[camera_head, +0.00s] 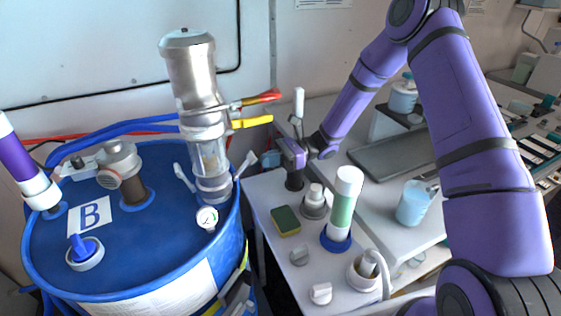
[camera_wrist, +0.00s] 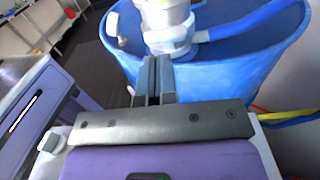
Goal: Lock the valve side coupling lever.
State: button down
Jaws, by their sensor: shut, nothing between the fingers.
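A clear and metal column (camera_head: 210,155) stands on the blue drum (camera_head: 120,245), with a pale coupling collar at its foot. One light grey coupling lever (camera_head: 247,164) sticks up and out at the collar's right. Another lever (camera_head: 184,178) sticks out at its left. I cannot tell for sure which is the valve side lever. My gripper (camera_head: 266,159) is shut and empty, just right of the right lever and apart from it.
Red (camera_head: 262,97) and yellow (camera_head: 252,122) handles stick out above the right lever. A gauge (camera_head: 207,217) sits at the column's front. A white table (camera_head: 262,186) with a sponge (camera_head: 285,221) and a green-banded bottle (camera_head: 342,205) lies right of the drum.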

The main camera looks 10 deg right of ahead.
aim_at(254, 156)
jog(key=shift+s+a+r, duration=0.1)
jog(key=shift+a+r, duration=0.3)
jog(key=shift+a, duration=0.05)
jog(key=shift+r, duration=0.1)
jog(key=shift+a+r+h, duration=0.15)
jog(key=shift+r+h, duration=0.05)
jog(key=shift+h, duration=0.1)
jog(key=shift+r, duration=0.15)
jog(key=shift+s+a+r+h, duration=0.1)
jog(key=shift+a+r+h, duration=0.2)
jog(key=shift+h, duration=0.25)
jog(key=shift+s+a+r+h, duration=0.1)
jog(key=shift+a+r+h, duration=0.1)
jog(key=shift+r+h, duration=0.3)
jog(key=shift+s+a+r+t, duration=0.15)
jog(key=shift+a+r+t, duration=0.15)
jog(key=shift+a+r, duration=0.55)
jog(key=shift+a, duration=0.15)
jog(key=shift+f, duration=0.1)
